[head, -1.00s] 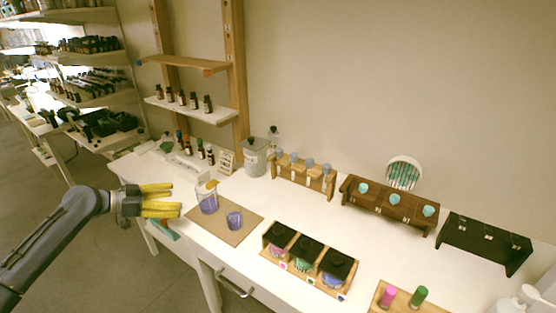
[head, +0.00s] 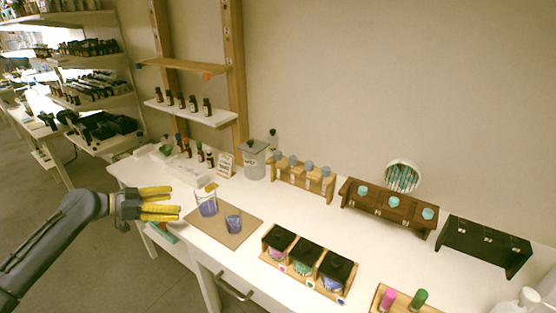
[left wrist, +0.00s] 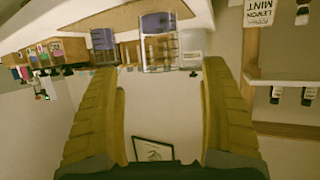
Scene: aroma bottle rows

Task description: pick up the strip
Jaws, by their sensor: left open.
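My left gripper (head: 160,203) has yellow fingers and hovers off the left end of the white table, left of the beaker with purple liquid (head: 207,206). In the left wrist view the fingers (left wrist: 158,110) are apart with nothing held between them. Several thin teal and white strips show in a round white-rimmed holder (head: 402,177) behind the racks at the back right, far from my gripper. I cannot tell which strip is meant. My right gripper is not in view.
A second purple cup (head: 234,221) stands on the brown mat (head: 232,240). A wooden rack with black-lidded jars (head: 306,258) is at the front. Rows of racks (head: 388,205) line the back. A wooden shelf frame (head: 235,80) rises behind. The middle of the table is mostly clear.

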